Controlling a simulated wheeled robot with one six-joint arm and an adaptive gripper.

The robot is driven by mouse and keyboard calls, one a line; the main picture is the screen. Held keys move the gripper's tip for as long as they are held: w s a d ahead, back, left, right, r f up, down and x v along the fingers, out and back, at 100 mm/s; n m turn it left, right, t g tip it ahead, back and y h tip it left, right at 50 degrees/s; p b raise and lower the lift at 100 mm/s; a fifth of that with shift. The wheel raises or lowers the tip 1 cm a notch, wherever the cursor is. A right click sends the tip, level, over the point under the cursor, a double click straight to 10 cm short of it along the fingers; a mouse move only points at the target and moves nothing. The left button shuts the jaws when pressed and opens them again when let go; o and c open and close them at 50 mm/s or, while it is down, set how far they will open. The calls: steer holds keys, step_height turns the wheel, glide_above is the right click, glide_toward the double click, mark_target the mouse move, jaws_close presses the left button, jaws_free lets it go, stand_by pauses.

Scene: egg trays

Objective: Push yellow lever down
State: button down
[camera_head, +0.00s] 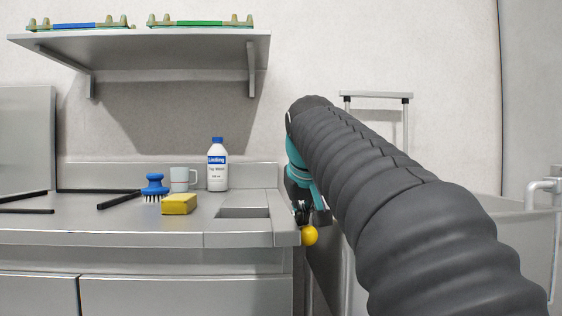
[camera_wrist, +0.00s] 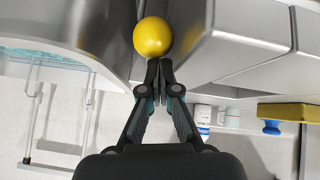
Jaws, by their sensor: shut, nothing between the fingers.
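The yellow lever (camera_head: 309,236) shows as a round yellow knob at the right front corner of the steel counter. In the wrist view the yellow knob (camera_wrist: 153,37) is just beyond my fingertips, at the top middle. My gripper (camera_wrist: 160,67) is shut and empty, with its tips close to the knob; I cannot tell whether they touch it. In the head view my gripper (camera_head: 303,212) is just above the knob, partly hidden by my arm. The lever's shaft is not visible.
The steel counter (camera_head: 130,238) holds a yellow sponge (camera_head: 179,204), a blue brush (camera_head: 155,184), a white mug (camera_head: 181,179) and a white bottle (camera_head: 217,170). A shelf (camera_head: 170,47) with egg trays hangs above. A metal frame handle (camera_head: 376,95) stands behind my arm.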

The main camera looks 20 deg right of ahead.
steer(key=shift+d, duration=0.3)
steer(key=shift+r, duration=0.1)
steer(key=r+p, duration=0.2)
steer(key=w+r+p, duration=0.1)
steer(key=p, duration=0.1)
steer(key=shift+w+a+r+p, duration=0.2)
steer(key=shift+r+p, duration=0.15)
steer(key=shift+r, duration=0.05)
steer(key=s+a+r, duration=0.3)
steer(key=s+r, duration=0.2)
steer(key=s, duration=0.2)
steer(key=shift+s+p, duration=0.35)
steer(key=shift+p, duration=0.05)
steer(key=s+a+f+y+p, duration=0.1)
steer(key=s+f, duration=0.4)
steer(key=f, duration=0.5)
steer(key=s+a+f+g+y+p, duration=0.1)
steer(key=s+a+f, duration=0.3)
steer(key=f, duration=0.7)
steer(key=s+a+f+n+g+p, duration=0.1)
steer(key=s+a+f+p, duration=0.1)
steer(key=s+f, duration=0.5)
step_height(320, 180, down, 4)
steer(key=shift+a+f+y, duration=0.25)
steer(key=shift+a+y, duration=0.15)
steer(key=shift+a, duration=0.35)
